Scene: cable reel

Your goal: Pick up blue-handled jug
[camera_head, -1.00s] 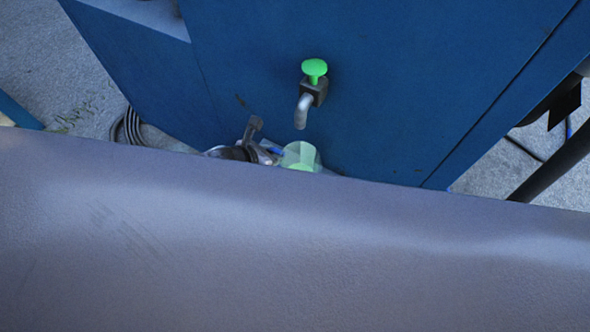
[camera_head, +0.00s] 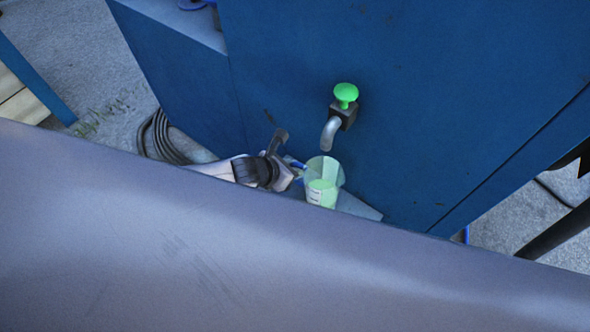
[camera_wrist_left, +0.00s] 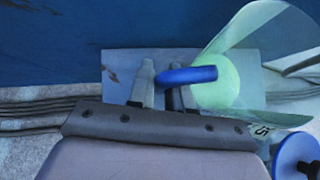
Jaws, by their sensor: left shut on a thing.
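The jug (camera_head: 323,183) is clear with pale green inside and a white label. It stands upright on a grey shelf below the tap in the head view. Its blue handle (camera_wrist_left: 187,75) shows plainly in the left wrist view, with the jug body (camera_wrist_left: 222,88) to its right. My left gripper (camera_wrist_left: 160,92) is shut on the blue handle, its fingers on either side of it. My right gripper is not in view.
A tap (camera_head: 331,130) with a green knob (camera_head: 346,93) sticks out of the blue cabinet (camera_head: 420,100) just above the jug. The grey shelf (camera_head: 358,208) is narrow. A coiled dark cable (camera_head: 160,138) lies on the ground at left. A large grey surface fills the foreground.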

